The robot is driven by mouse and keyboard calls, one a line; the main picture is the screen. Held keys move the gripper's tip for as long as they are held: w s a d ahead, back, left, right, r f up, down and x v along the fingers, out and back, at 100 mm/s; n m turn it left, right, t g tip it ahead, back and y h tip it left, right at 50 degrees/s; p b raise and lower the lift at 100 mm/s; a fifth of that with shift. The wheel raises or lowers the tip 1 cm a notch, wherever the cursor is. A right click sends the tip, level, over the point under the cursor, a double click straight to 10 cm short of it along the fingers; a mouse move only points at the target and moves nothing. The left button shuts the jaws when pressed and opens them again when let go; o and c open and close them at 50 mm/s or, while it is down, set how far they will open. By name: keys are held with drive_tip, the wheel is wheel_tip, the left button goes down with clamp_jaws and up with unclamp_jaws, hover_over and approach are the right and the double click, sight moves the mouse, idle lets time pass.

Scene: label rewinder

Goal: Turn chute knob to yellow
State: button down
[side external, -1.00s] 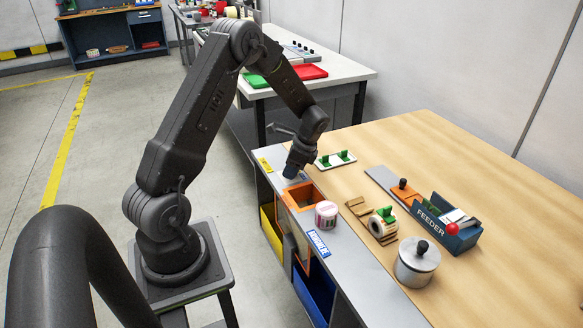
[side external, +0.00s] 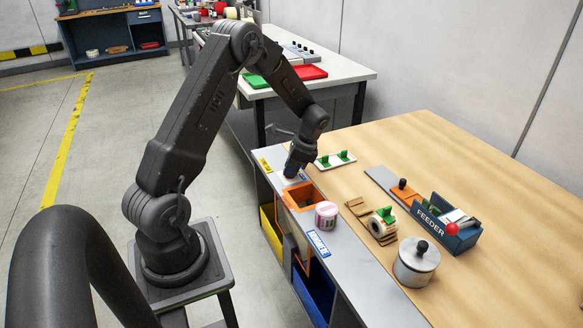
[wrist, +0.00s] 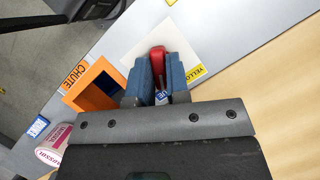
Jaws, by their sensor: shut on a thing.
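The red chute knob (wrist: 158,66) stands on a white plate (wrist: 147,32) in the wrist view, between my two blue fingers. My gripper (wrist: 160,78) is shut on the knob. A yellow label reading "YELLO…" (wrist: 197,72) is at the plate's right edge, partly cut off from sight. A small blue label (wrist: 161,97) shows between the fingers, mostly hidden. The orange chute (wrist: 93,85) with its dark opening is left of the gripper. In the side view my gripper (side external: 292,173) is low over the grey strip beside the orange chute (side external: 302,196), and it hides the knob.
A pink-and-white roll (side external: 326,214) stands close to the chute. A white strip with green pegs (side external: 336,159) is behind the gripper. A lidded metal pot (side external: 416,262) and the blue feeder (side external: 446,223) stand farther right. Yellow (side external: 268,229) and blue (side external: 314,294) bins sit below.

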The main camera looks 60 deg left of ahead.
drive_tip(key=n+h, duration=0.1)
drive_tip(key=n, duration=0.2)
drive_tip(key=n+h, duration=0.1)
drive_tip(key=n, duration=0.2)
drive_tip(key=shift+s+a+f+n+g+h, duration=0.2)
drive_tip(key=shift+n+g+h, duration=0.1)
drive_tip(key=shift+n+g, duration=0.1)
drive_tip(key=n+h, duration=0.1)
drive_tip(key=n, duration=0.2)
drive_tip(key=n+h, duration=0.1)
drive_tip(key=n, duration=0.1)
drive_tip(key=shift+n+t, duration=0.4)
drive_tip(key=c, duration=1.2)
unclamp_jaws()
drive_tip(key=shift+o, duration=0.5)
drive_tip(key=shift+w+r, duration=0.1)
drive_tip(key=v, duration=1.3)
drive_tip(key=shift+a+r, duration=0.15)
drive_tip(key=shift+r, duration=0.15)
